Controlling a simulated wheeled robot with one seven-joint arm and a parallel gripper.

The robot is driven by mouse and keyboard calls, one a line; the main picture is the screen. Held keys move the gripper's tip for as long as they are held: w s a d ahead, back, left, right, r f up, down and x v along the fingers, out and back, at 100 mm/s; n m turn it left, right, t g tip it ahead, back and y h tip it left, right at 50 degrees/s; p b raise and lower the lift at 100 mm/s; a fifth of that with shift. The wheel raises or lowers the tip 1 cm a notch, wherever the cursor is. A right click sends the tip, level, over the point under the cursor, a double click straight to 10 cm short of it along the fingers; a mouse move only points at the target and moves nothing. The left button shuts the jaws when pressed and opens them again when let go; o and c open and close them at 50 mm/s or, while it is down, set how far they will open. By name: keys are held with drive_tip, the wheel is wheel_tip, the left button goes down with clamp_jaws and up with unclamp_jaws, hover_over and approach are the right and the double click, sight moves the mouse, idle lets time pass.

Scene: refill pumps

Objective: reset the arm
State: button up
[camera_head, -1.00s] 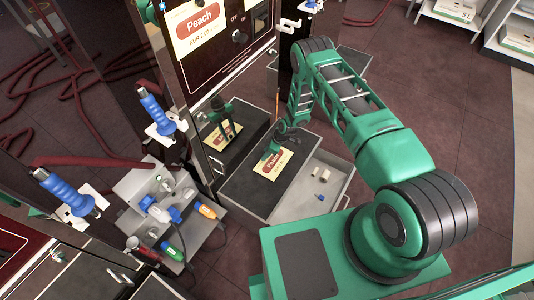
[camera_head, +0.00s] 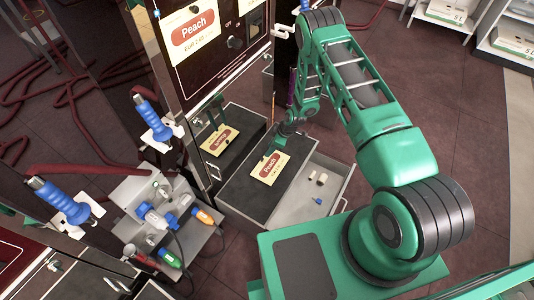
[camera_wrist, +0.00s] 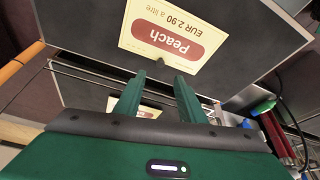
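My gripper (camera_head: 284,133) is at the end of my bent green arm, near the far end of a dark-topped counter. A cream card with a red Peach label (camera_head: 270,167) lies on the counter, just in front of the gripper. A Peach card (camera_wrist: 172,35) also shows upside down beyond the fingers in the wrist view. My forearm and upper arm stretch from the counter to my green base at the lower right.
A tall dark panel with a Peach price sign (camera_head: 197,32) stands behind the counter. An open grey drawer (camera_head: 335,182) holds small pale pieces and a blue piece (camera_head: 318,201). Blue-handled nozzles (camera_head: 152,117) and a grey box (camera_head: 140,190) of coloured connectors are at left. Open floor lies right.

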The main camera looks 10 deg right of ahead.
drive_tip(key=d+r+m+h, duration=0.1)
drive_tip(key=d+r, duration=0.3)
drive_tip(key=r, duration=0.5)
drive_tip(key=d+r+m+h, duration=0.1)
drive_tip(key=d+r+m, duration=0.1)
drive_tip(key=d+r, duration=0.5)
drive_tip(key=s+d+r+m+h, duration=0.1)
drive_tip(key=s+d+r+m, duration=0.15)
drive_tip(key=r, duration=0.75)
drive_tip(key=s+d+r+m, duration=0.2)
drive_tip(key=s+d+r, duration=0.2)
drive_tip(key=r, duration=0.6)
drive_tip(key=s+d+r+m+g+h, duration=0.1)
drive_tip(key=s+d+r+m, duration=0.15)
drive_tip(key=s+r, duration=0.55)
drive_tip(key=s+d+r+m, duration=0.2)
drive_tip(key=s+r+m, duration=0.1)
drive_tip(key=s+r, duration=0.55)
drive_tip(key=s+r+m, duration=0.1)
drive_tip(key=s+m, duration=0.1)
drive_tip(key=s, duration=0.7)
drive_tip(key=s+a+r+m+g, duration=0.1)
drive_tip(key=s+r+m, duration=0.1)
drive_tip(key=s, duration=0.8)
drive_tip(key=shift+s+m, duration=0.25)
drive_tip(key=shift+m, duration=0.45)
drive_tip(key=shift+w+f, duration=0.1)
drive_tip(key=shift+w, duration=0.05)
